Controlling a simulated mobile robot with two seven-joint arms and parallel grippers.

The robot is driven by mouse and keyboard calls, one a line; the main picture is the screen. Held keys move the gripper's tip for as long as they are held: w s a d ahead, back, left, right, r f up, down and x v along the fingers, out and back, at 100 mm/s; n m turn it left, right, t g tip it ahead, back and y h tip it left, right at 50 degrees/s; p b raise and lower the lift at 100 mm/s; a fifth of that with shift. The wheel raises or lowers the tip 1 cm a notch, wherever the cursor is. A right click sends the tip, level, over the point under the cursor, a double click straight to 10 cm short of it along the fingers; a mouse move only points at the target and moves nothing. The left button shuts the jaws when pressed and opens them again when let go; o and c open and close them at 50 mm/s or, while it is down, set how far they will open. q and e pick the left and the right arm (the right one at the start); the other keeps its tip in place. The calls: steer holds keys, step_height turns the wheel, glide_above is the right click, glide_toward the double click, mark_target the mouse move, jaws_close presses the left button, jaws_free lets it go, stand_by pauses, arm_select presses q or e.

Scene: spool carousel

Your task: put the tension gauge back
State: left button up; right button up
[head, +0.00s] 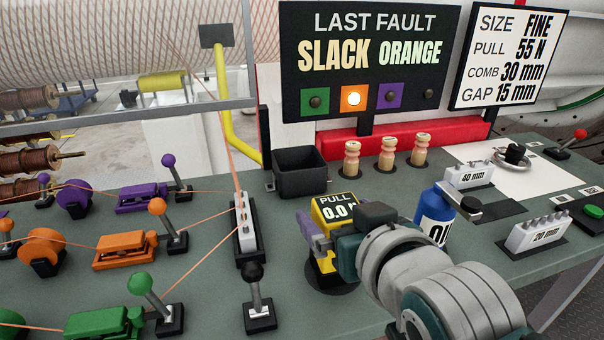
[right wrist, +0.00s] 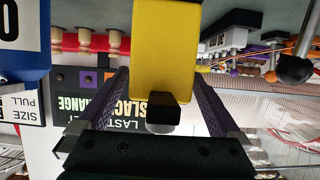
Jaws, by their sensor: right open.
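The yellow tension gauge (head: 336,208) stands upright on the bench, with a dark round pad (head: 348,290) at its foot. Its black display reads PULL 0.0, partly hidden. My right gripper (head: 322,232) is at the gauge, covering much of its right side in the head view. In the right wrist view the yellow gauge body (right wrist: 165,50) lies between the two purple fingers of the open gripper (right wrist: 160,88). A gap shows beside each finger, though contact farther along cannot be told. My left gripper is not in view.
A blue bottle (head: 434,218) and a 40 mm block (head: 468,176) stand close right of my gripper. A black bin (head: 300,172) and wooden pegs (head: 388,152) are behind. A black-knobbed lever (head: 256,290) stands to the left. The sign (head: 370,55) reads SLACK ORANGE.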

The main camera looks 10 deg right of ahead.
steer(key=s+d+g, duration=0.1)
steer(key=s+g, duration=0.2)
steer(key=s, duration=0.5)
steer(key=s+d+n+g+p, duration=0.1)
steer(key=s+d+g, duration=0.1)
steer(key=s, duration=0.7)
steer(key=s+d+r+g, duration=0.1)
steer(key=s+d+g, duration=0.1)
steer(key=s+g, duration=0.3)
steer(key=s, duration=0.4)
steer(key=shift+d+n+p, duration=0.15)
steer(key=shift+n+p, duration=0.15)
steer(key=shift+r, duration=0.15)
step_height(320, 180, up, 34)
steer(key=p, duration=3.4)
steer(key=shift+r, duration=0.25)
